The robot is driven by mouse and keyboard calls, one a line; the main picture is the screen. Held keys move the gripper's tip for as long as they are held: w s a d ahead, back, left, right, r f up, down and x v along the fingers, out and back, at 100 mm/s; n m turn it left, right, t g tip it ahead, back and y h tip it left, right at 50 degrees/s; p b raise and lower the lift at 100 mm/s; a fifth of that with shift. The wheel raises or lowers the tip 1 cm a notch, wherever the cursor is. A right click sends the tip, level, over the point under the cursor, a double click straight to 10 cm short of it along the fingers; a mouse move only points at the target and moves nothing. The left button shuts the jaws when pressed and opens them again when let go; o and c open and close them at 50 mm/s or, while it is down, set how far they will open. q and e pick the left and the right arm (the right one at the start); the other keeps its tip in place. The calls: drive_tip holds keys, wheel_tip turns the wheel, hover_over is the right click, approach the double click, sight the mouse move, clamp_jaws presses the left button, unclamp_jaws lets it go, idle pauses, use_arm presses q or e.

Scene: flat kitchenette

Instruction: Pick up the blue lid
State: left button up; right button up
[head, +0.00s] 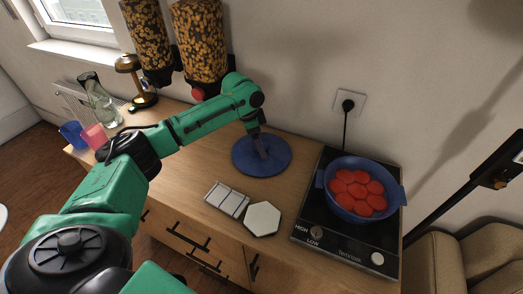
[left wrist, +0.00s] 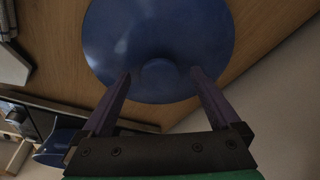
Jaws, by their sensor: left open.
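The blue lid (head: 280,162) lies flat on the wooden counter, left of the hotplate. In the left wrist view the round blue lid (left wrist: 158,30) fills the upper middle, with a raised knob (left wrist: 158,68) near its lower part. My left gripper (head: 262,150) is over the lid, pointing down. In the left wrist view my left gripper (left wrist: 161,74) is open, with one finger on each side of the knob. I cannot tell whether the fingers touch the lid. My right gripper is not in view.
A blue pan (head: 341,210) with several red pieces sits on a black hotplate (head: 320,237) at the right. A hexagonal white tile (head: 262,219) and a small white rack (head: 227,199) lie in front of the lid. Cereal dispensers (head: 199,45) stand behind my arm.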

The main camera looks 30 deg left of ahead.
use_arm(q)
clamp_jaws()
